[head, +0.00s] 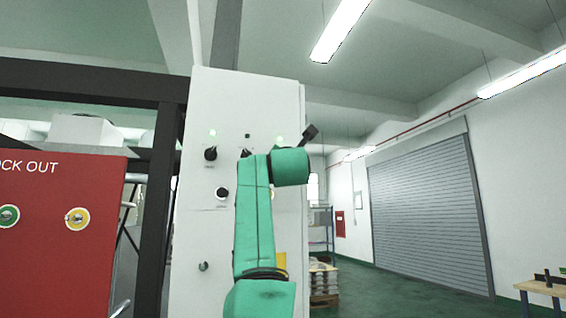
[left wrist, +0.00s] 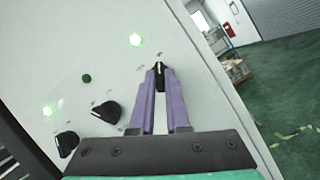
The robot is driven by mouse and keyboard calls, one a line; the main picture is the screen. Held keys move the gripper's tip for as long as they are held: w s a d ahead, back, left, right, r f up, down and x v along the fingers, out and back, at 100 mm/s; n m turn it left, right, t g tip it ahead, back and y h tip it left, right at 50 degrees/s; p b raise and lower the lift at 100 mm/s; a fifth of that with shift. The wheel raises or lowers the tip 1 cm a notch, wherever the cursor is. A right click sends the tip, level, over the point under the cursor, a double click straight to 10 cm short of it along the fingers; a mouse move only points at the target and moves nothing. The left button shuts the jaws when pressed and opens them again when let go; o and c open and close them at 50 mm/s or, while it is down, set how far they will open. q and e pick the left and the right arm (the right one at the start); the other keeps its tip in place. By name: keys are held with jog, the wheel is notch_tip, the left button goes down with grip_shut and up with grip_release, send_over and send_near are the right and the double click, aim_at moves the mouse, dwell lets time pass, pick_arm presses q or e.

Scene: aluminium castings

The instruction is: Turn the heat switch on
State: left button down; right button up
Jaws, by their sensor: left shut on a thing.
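The tall white control cabinet (head: 228,100) stands ahead with a row of black rotary knobs. My left gripper (left wrist: 159,72) is shut on the rightmost black knob (left wrist: 160,78) of that row in the left wrist view, with a purple finger on each side. A lit green lamp (left wrist: 135,40) is above and left of this knob. The other two knobs are the middle one (left wrist: 106,112) and the left one (left wrist: 67,144). In the head view my teal arm hides the held knob and the gripper. The labels are too small to read.
A second lamp (left wrist: 47,110) is lit green; the lamp between (left wrist: 86,78) is dark. A red lock-out board (head: 60,250) and a dark frame post (head: 160,210) stand left of the cabinet. Open floor (head: 400,285) and a grey shutter (head: 425,205) lie to the right.

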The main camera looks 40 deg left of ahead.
pick_arm(q)
jog(key=shift+r, duration=0.1)
dwell(0.3)
jog(key=c, duration=0.9)
grip_release()
jog(key=b+v, duration=1.1)
jog(key=v, duration=0.3)
jog(key=shift+s+d+b, duration=0.2)
jog(key=shift+b, duration=0.1)
